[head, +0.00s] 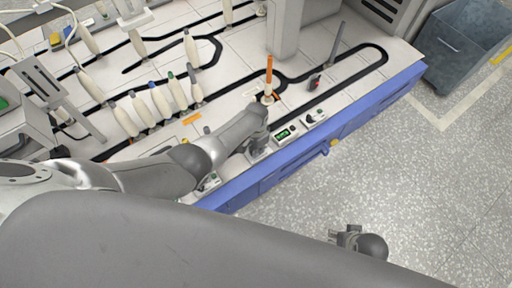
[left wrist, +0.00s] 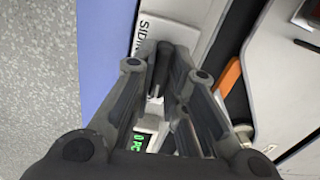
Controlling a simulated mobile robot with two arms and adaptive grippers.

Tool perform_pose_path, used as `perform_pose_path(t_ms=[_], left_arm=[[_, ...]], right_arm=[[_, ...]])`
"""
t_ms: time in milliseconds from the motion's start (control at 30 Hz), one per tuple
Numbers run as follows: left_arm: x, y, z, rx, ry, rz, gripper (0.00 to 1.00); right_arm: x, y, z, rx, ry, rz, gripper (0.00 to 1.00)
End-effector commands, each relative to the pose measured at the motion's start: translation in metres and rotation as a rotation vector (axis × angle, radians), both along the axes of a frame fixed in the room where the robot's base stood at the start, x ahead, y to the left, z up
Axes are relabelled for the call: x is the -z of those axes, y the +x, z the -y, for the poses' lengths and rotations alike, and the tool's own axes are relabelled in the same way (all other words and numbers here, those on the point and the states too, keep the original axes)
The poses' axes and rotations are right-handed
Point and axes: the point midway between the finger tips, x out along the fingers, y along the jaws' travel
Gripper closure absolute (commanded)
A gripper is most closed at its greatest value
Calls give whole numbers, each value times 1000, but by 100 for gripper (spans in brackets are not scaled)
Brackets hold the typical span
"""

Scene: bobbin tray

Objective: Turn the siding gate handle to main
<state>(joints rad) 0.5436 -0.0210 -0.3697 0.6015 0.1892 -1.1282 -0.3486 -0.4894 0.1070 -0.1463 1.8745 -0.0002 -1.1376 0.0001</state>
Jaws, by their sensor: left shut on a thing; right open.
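My left gripper (head: 259,146) is down at the front edge of the bench, beside the small box with the green display (head: 283,134). In the left wrist view its fingers (left wrist: 163,72) are closed around a dark upright handle (left wrist: 161,66), beside a white plate lettered "SIDIN…" (left wrist: 143,32). The rest of the lettering is hidden, and I cannot tell which way the handle points. In the head view my gripper hides the handle. My right gripper (head: 348,237) is open and empty, over the floor away from the bench.
The white bench top has black track loops (head: 345,88) and several pale bobbins (head: 160,100). A grey bin (head: 462,48) stands on the floor at right.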

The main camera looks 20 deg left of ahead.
Motion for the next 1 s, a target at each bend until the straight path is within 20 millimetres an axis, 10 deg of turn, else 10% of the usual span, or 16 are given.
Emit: perform_pose_path(t_ms=[700,800,1000], left_arm=[[-1,1,1,84,-1,4,100],[-1,1,1,83,-1,4,76],[0,0,1,82,0,2,65]], right_arm=[[5,-2,-1,-1,0,-2,50],[5,-2,0,-1,0,-3,50],[5,-1,0,-1,0,-3,50]])
